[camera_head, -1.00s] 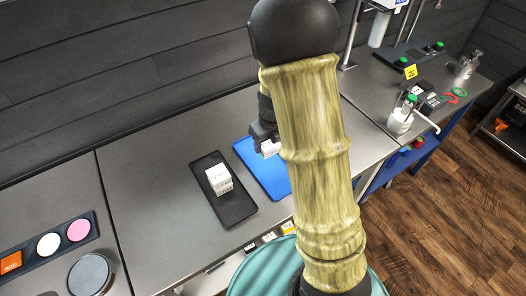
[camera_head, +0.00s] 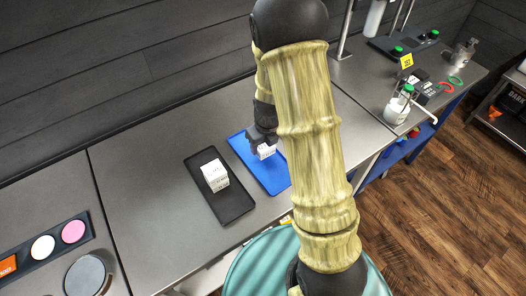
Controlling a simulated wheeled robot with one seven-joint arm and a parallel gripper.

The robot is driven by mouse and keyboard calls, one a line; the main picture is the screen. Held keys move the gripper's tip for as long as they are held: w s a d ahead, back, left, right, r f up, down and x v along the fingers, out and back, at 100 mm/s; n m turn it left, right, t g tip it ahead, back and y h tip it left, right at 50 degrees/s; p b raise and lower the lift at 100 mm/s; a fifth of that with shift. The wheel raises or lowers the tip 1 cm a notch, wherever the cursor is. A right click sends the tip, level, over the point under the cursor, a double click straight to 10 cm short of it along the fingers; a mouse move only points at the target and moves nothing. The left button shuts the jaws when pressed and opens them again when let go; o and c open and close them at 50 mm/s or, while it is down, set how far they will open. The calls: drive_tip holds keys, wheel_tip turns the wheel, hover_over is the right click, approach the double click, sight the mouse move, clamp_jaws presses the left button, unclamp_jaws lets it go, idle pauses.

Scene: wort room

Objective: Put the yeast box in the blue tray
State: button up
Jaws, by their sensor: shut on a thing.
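My gripper (camera_head: 261,142) is over the blue tray (camera_head: 273,180), pointing down. It is shut on a small white box (camera_head: 266,151), which I take to be the yeast box; its label is too small to read. The box is over the tray's upper part; whether it touches the tray's floor I cannot tell. My arm hides the tray's right side and part of the gripper.
A black tray (camera_head: 231,205) stands just left of the blue tray with another white box (camera_head: 214,176) on it. Further left are a dark strip with coloured discs (camera_head: 43,247) and a round grey disc (camera_head: 90,276). A white pump bottle (camera_head: 397,107) stands at the right.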

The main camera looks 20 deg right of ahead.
sight(263, 152)
drive_tip(key=shift+s+a, duration=0.15)
drive_tip(key=shift+a, duration=0.1)
drive_tip(key=shift+f, duration=1.85)
drive_tip(key=shift+f, duration=0.2)
drive_tip(key=o, duration=1.1)
drive_tip(key=shift+c, duration=0.2)
drive_tip(key=shift+r, duration=0.1)
